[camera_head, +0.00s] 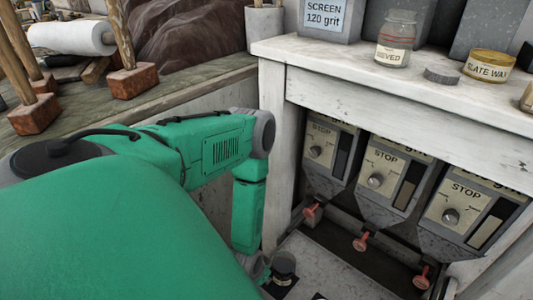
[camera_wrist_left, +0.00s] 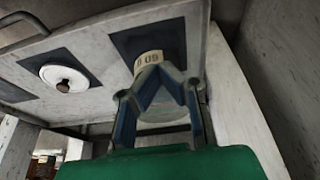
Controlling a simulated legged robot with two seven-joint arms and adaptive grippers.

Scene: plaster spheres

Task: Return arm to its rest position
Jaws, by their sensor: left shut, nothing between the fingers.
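My left arm (camera_head: 215,145) is green. It comes in from the left and bends down in front of the hopper bay. My left gripper (camera_head: 260,268) is at its lower end, mostly hidden by the arm in the head view. In the left wrist view the blue-grey fingers of the left gripper (camera_wrist_left: 162,68) are shut, with their tips together and nothing between them. A round container with a pale label (camera_wrist_left: 149,60) shows just beyond the fingers, on a dark square. A round, dark-topped container (camera_head: 284,264) is beside the gripper in the head view. My right gripper is not in view.
Hoppers marked STOP (camera_head: 386,178) with red handles (camera_head: 360,242) stand under a white counter (camera_head: 400,95). A glass jar (camera_head: 396,40) and a yellow tin (camera_head: 488,66) are on top. A white lid with a brown knob (camera_wrist_left: 64,80) sits on another dark square.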

